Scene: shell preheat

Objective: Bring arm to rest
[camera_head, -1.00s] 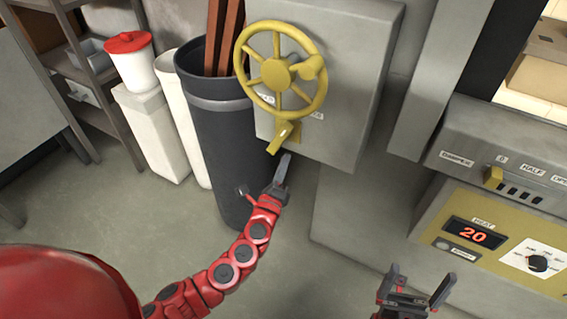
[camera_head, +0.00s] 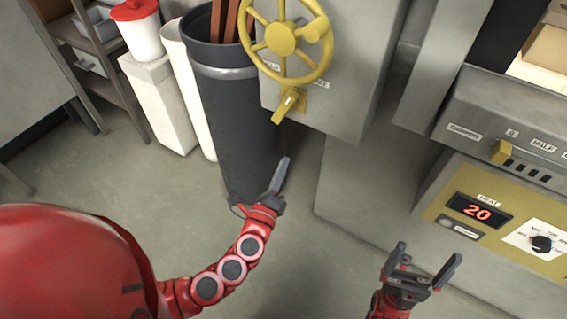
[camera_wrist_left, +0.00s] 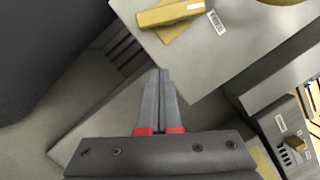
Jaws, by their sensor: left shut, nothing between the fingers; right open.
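My left gripper (camera_head: 280,176) is shut and empty in the head view. It is in front of the lower part of the dark bin and below the yellow lever, apart from the lever. In the left wrist view my left gripper (camera_wrist_left: 160,75) shows its two fingers together with nothing between them. My right gripper (camera_head: 427,262) is open and empty at the lower right of the head view, in front of the control panel and apart from it.
A grey box carries a yellow handwheel (camera_head: 284,38) and a yellow lever (camera_head: 289,104). The dark bin (camera_head: 235,120) stands left of it. The panel display (camera_head: 479,210) reads 20. Grey floor (camera_head: 100,190) is open at the left.

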